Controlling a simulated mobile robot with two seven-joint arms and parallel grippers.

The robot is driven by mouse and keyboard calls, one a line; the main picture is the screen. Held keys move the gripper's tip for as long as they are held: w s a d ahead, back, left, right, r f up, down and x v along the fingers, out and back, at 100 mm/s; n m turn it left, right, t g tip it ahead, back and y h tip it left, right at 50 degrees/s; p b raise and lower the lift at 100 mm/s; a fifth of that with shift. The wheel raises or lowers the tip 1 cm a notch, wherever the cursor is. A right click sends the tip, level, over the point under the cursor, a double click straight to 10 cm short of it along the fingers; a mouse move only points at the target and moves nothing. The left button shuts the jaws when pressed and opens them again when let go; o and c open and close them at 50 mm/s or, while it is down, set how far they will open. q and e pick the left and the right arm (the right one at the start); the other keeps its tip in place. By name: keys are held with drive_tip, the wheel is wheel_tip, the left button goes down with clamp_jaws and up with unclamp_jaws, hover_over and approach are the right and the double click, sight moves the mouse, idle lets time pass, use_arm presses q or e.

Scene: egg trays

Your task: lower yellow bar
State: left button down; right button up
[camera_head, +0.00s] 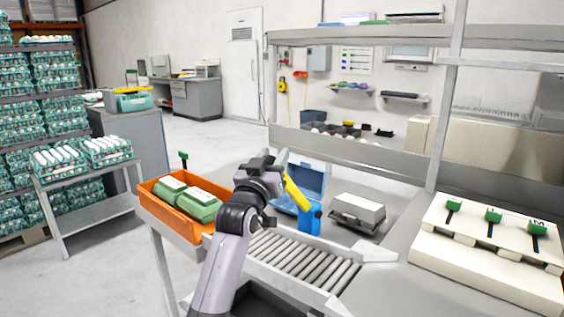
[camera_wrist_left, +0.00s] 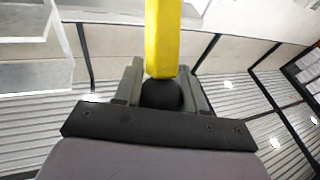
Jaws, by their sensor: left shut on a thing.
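The yellow bar (camera_head: 296,193) slants down to the right from my left gripper (camera_head: 281,163) to a blue device (camera_head: 309,217) beside the roller conveyor. In the left wrist view the yellow bar (camera_wrist_left: 162,38) runs up from a black round knob (camera_wrist_left: 161,94) at its end. The left gripper's fingers (camera_wrist_left: 161,88) stand on both sides of this knob and are shut on it. In the head view the knob is hidden by the gripper. My right gripper is not in view.
An orange crate (camera_head: 146,204) with green egg cartons stands left of my arm. An open blue box (camera_head: 308,180) sits behind the bar, and a grey carton (camera_head: 357,212) to its right. The roller conveyor (camera_head: 310,262) lies in front. A panel with green-topped levers (camera_head: 478,257) is at right.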

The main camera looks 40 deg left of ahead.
use_arm(q)
drive_tip(key=s+f+n+t+y+b, duration=0.2)
drive_tip(key=s+f+b, duration=0.3)
drive_tip(key=f+b, duration=0.3)
drive_tip(key=s+f+n+t+y+b, duration=0.1)
drive_tip(key=s+f+t+y+b, duration=0.1)
drive_tip(key=s+f+b, duration=0.3)
drive_tip(key=shift+s+a+f+n+y+b, duration=0.4)
drive_tip(key=shift+f+b, duration=1.55)
drive_tip(key=shift+f, duration=1.3)
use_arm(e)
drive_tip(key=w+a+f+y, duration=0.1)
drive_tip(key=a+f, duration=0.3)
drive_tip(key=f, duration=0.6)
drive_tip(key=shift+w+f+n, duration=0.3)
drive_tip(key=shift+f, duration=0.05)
use_arm(q)
drive_tip(key=shift+w, duration=0.15)
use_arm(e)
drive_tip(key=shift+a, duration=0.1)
use_arm(q)
drive_tip(key=c, duration=0.7)
unclamp_jaws()
drive_tip(key=shift+a, duration=0.1)
drive_tip(key=shift+c, duration=0.2)
drive_tip(key=shift+o, duration=0.4)
drive_tip(key=shift+s, duration=0.2)
drive_tip(key=shift+w, duration=0.1)
